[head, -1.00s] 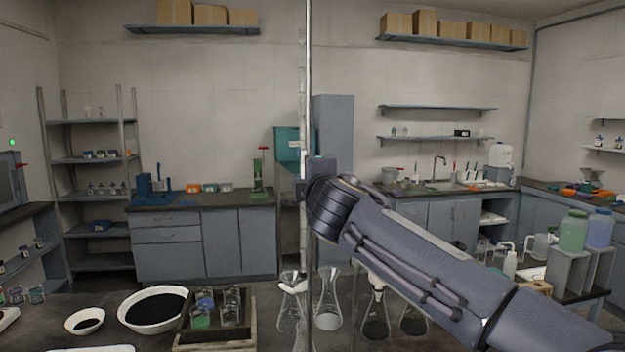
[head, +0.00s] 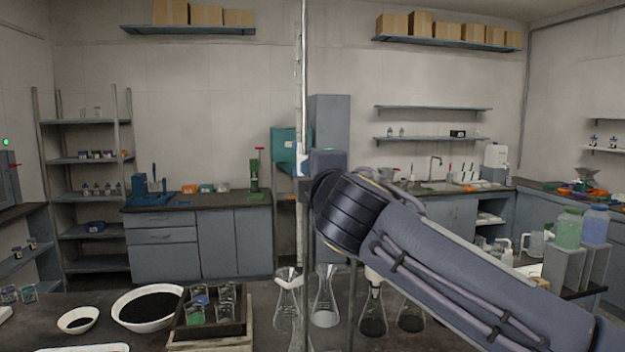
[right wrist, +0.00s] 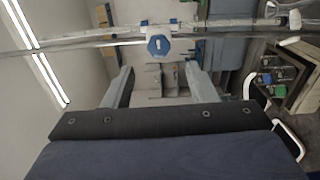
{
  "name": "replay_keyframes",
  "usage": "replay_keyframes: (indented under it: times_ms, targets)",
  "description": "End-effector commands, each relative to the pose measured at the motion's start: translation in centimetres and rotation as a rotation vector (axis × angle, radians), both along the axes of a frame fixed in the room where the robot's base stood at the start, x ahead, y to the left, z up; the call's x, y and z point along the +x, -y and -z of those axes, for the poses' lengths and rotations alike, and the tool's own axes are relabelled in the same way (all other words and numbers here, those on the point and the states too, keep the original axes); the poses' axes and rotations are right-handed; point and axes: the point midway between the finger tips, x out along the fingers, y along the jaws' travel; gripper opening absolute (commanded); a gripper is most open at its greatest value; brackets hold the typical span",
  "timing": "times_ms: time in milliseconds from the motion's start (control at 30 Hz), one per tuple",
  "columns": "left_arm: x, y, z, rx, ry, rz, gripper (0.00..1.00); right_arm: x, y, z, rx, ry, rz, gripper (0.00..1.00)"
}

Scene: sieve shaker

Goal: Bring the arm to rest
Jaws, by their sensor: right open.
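My right arm crosses the head view from the lower right, its wrist end beside the upright metal rod (head: 304,80). The gripper's fingers are not clear there. In the right wrist view my right gripper (right wrist: 160,82) is open, with two grey fingers apart and nothing between them. Beyond them a rod crosses the picture with a blue knob (right wrist: 159,45) on it; I cannot tell whether the fingers touch it. My left gripper is not in view.
The dark bench in front carries a large white bowl of black grains (head: 148,308), a smaller bowl (head: 78,320), a wooden tray (head: 210,344) with jars, and several glass flasks, one a clear flask (head: 325,300), below my arm. Bottles stand on a grey rack (head: 566,270) at right.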

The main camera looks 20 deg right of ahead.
Motion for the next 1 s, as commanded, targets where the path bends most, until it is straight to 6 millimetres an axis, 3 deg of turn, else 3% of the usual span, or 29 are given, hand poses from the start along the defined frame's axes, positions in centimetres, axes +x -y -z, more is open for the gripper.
replay_keyframes:
  times_ms: [467, 567, 667, 767, 900, 1000]
  targets:
    - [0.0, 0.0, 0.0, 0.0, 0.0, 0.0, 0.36, -0.2, 0.0, 0.0, 0.001, -0.001, 0.0, 0.52]
    - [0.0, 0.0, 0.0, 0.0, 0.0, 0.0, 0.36, -0.5, 0.4, 1.1, 0.038, -0.022, 0.003, 0.52]
    - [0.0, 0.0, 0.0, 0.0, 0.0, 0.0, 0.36, -1.6, 1.7, 4.6, 0.158, -0.092, 0.013, 0.52]
    - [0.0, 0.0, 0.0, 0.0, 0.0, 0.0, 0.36, -4.1, 3.1, 10.5, 0.368, -0.205, 0.044, 0.52]
    - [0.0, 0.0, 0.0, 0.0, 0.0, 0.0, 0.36, -9.4, 3.7, 19.9, 0.731, -0.38, 0.132, 0.52]
    - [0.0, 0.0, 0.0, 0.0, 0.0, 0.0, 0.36, -13.8, 2.8, 26.2, 1.0, -0.493, 0.22, 0.52]
